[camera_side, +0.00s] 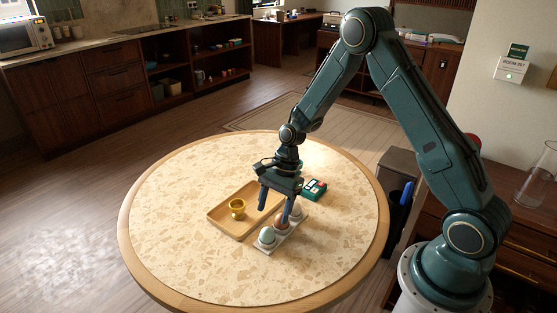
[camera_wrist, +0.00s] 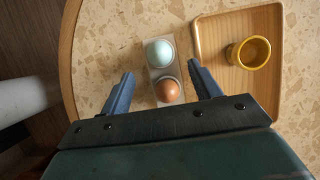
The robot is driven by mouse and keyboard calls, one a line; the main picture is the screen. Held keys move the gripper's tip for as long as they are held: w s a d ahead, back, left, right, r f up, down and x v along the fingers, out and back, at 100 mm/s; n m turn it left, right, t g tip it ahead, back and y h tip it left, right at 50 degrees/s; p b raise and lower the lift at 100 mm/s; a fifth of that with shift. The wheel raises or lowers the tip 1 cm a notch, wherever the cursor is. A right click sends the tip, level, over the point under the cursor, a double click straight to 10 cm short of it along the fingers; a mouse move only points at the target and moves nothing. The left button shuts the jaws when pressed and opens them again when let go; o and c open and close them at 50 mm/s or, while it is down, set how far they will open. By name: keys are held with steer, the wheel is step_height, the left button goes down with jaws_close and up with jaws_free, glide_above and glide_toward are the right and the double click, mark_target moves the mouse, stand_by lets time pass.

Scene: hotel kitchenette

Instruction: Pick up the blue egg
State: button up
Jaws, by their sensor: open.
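The pale blue egg (camera_side: 267,235) stands in the near end of a small white egg holder (camera_side: 263,249). In the wrist view the blue egg (camera_wrist: 159,52) lies ahead of my fingertips, beyond a brown egg (camera_wrist: 168,91). The brown egg shows partly behind a finger in the side view (camera_side: 281,225). My gripper (camera_side: 274,214) is open and empty, pointing down over the holder. In the wrist view its fingers (camera_wrist: 160,72) spread on either side of the holder, with the brown egg between them.
A wooden tray (camera_side: 220,216) with a gold cup (camera_side: 237,205) lies just left of the holder. The round table's (camera_side: 190,270) front and left are clear.

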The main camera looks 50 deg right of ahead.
mark_target(268, 229)
steer(key=shift+a+f, duration=0.25)
steer(key=shift+f, duration=0.4)
steer(key=shift+x, duration=2.6)
steer(key=shift+a, duration=0.1)
steer(key=shift+r, duration=0.1)
steer(key=c, duration=0.8)
